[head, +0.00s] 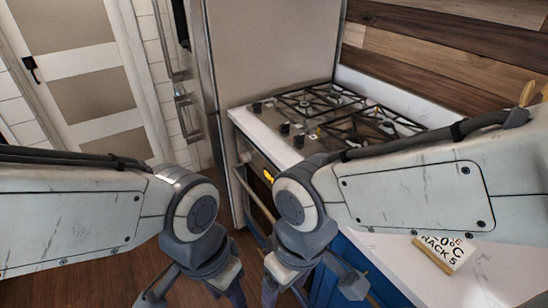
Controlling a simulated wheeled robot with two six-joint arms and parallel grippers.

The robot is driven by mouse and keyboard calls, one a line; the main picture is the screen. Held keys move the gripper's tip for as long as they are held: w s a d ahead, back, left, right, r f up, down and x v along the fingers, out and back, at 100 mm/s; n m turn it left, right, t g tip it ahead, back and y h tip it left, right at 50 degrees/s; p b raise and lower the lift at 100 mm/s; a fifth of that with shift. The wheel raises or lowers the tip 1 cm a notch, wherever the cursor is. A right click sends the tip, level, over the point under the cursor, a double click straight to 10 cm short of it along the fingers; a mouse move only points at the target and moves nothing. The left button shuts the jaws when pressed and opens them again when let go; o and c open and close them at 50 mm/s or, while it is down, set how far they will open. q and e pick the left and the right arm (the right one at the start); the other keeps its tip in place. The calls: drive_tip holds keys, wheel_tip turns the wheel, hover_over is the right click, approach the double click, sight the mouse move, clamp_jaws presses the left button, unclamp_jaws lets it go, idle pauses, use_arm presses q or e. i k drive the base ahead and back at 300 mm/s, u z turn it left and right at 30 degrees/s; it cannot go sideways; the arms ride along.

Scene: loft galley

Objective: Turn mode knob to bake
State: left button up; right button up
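The oven (258,200) is built in under the cooktop, with a lit orange display (268,175) on its front panel. A round knob (244,157) shows on that panel, left of the display. Its markings are too small to read, and my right arm hides the panel's right part. My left gripper (195,294) and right gripper (308,292) are at the bottom edge, in front of the oven and apart from the knob. Their tips are cut off or unclear, so I cannot tell how far they are open. Nothing shows held in them.
The gas cooktop (308,132) has black grates and several small knobs along its left side. A card (445,250) reading "RACK 5" and part of "0°C" stands on the white counter (405,262). A tall fridge (265,50) is left of the cooktop. Wooden floor lies below.

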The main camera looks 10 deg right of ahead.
sight(245, 158)
drive_tip(key=z, duration=0.15)
drive_tip(key=k, duration=0.4)
drive_tip(key=u, duration=1.2)
drive_tip(key=i, duration=1.2)
drive_tip(key=z, duration=0.3)
